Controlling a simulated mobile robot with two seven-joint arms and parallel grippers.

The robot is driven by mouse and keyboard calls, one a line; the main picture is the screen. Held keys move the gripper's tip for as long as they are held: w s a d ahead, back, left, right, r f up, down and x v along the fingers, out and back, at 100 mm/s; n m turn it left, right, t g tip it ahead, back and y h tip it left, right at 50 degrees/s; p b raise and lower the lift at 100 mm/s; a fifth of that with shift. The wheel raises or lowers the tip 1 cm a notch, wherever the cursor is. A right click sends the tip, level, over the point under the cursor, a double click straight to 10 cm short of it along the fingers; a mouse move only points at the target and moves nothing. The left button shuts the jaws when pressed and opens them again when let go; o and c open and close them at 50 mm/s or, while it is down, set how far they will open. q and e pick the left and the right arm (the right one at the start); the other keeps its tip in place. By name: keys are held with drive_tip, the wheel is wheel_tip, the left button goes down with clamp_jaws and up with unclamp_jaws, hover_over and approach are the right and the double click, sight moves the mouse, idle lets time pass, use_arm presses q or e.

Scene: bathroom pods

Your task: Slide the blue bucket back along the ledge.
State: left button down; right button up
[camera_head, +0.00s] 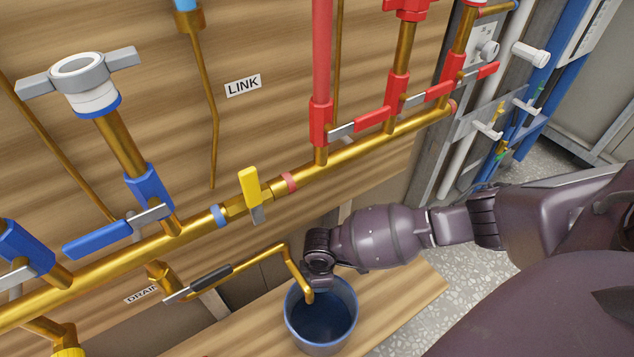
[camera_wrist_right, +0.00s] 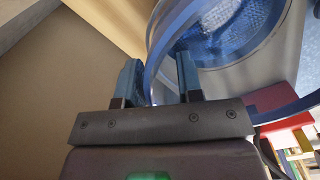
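The blue bucket (camera_head: 337,328) stands upright on the wooden ledge (camera_head: 412,290) at the bottom of the head view, below a brass drain pipe. My right gripper (camera_head: 318,282) is at the bucket's back rim, pointing down. In the right wrist view, the bucket (camera_wrist_right: 215,50) fills the upper right, and its rim passes between the two fingers of the right gripper (camera_wrist_right: 160,75). The fingers stand apart, one on each side of the rim, with a visible gap. My left gripper is not in view.
The brass drain pipe (camera_head: 292,262) with a black-handled valve (camera_head: 205,283) hangs close to the bucket and my right gripper. A brass manifold (camera_head: 340,155) with blue and red valves runs above. Bare ledge lies to the right of the bucket.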

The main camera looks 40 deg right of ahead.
drive_tip(key=shift+f, duration=0.35)
clamp_jaws()
idle(1.3)
